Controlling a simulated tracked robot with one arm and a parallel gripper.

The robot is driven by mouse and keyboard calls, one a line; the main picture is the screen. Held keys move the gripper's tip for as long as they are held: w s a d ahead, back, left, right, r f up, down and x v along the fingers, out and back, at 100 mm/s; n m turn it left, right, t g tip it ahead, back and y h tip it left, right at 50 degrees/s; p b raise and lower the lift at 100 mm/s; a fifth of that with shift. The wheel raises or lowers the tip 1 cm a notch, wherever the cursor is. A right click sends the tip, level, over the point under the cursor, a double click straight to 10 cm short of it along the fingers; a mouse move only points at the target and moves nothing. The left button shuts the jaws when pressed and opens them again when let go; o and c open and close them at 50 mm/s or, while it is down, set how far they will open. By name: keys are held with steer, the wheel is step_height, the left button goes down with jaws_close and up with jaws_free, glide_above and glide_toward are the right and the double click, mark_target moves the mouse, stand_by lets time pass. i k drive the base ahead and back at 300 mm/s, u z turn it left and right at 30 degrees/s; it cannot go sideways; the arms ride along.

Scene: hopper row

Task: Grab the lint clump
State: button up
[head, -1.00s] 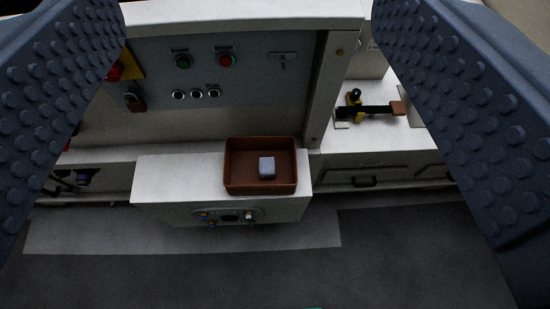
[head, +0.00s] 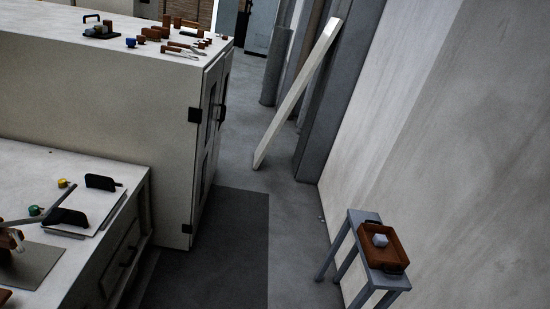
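A small pale grey lump (head: 380,240), which may be the lint clump, sits in a brown tray (head: 404,247) at the lower right. The tray rests on a blue-grey stand (head: 341,247) beside the right wall. The lump is too small to make out its texture. My gripper is not in view, so its opening does not show.
A tall white cabinet (head: 90,105) with small tools and parts on top stands at left. A lower white bench (head: 112,178) with black-handled items is at lower left. A white plank (head: 297,93) leans at the back. Grey floor between cabinet and stand is clear.

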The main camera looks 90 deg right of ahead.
mark_target(379, 241)
steer(key=z, duration=0.3)
steer(key=i, duration=0.1)
steer(key=z, duration=2.9)
steer(key=k, duration=0.95)
steer(key=z, duration=0.2)
steer(key=i, duration=0.95)
steer(key=u, duration=0.05)
